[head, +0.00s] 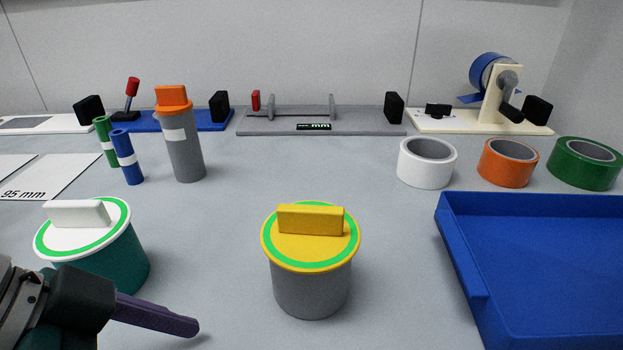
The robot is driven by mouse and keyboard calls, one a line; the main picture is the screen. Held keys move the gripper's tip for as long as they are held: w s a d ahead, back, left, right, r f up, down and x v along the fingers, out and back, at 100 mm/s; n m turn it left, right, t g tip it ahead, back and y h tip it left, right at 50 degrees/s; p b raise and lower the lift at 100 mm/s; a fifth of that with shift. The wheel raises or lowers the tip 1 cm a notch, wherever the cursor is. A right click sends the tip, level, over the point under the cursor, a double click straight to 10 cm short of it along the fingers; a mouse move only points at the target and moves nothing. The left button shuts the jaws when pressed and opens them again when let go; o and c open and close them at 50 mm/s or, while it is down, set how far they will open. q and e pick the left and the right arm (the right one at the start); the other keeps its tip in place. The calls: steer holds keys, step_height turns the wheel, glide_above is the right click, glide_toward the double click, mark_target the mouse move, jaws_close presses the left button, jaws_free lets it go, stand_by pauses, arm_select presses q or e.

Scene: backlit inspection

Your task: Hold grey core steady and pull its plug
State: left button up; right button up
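A tall grey core (186,158) stands upright at the left back, with a white label band round it. An orange plug (172,97) with a block-shaped grip sits in its top. My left gripper (190,326) is at the bottom left, nearer to me than the core and well apart from it. Only one purple finger shows clearly, so its opening cannot be told. Nothing is seen held by it. My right gripper is not in view.
A grey tub with a yellow lid (311,240) stands front centre; a teal tub with a white lid (78,235) is beside my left gripper. Green and blue cylinders (127,160) stand left of the core. A blue tray (545,270) and tape rolls (427,163) are right.

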mark_target(270, 264)
arm_select(q)
steer(key=w+r+m+h+b, duration=0.1)
steer(key=w, duration=0.1)
steer(key=w+r+m+h, duration=0.1)
steer(key=w, duration=0.2)
steer(key=w+d+r+m+h+b, duration=0.1)
steer(key=w+h, duration=0.1)
steer(key=shift+w+r+m+t+b, duration=0.15)
steer(key=shift+w+m+t+b, duration=0.1)
steer(key=shift+m+t+b, duration=0.1)
steer(key=shift+w+r+h, duration=0.25)
steer(key=shift+r+h, duration=0.05)
steer(key=shift+w+d, duration=0.15)
steer(key=shift+d, duration=0.1)
steer(key=b+x, duration=0.4)
steer(key=x, duration=0.4)
steer(key=shift+f, duration=0.15)
steer(key=shift+w+d+f+b, duration=0.2)
steer(key=shift+d+b, duration=0.35)
steer(key=shift+d, duration=0.1)
steer(key=c, duration=0.5)
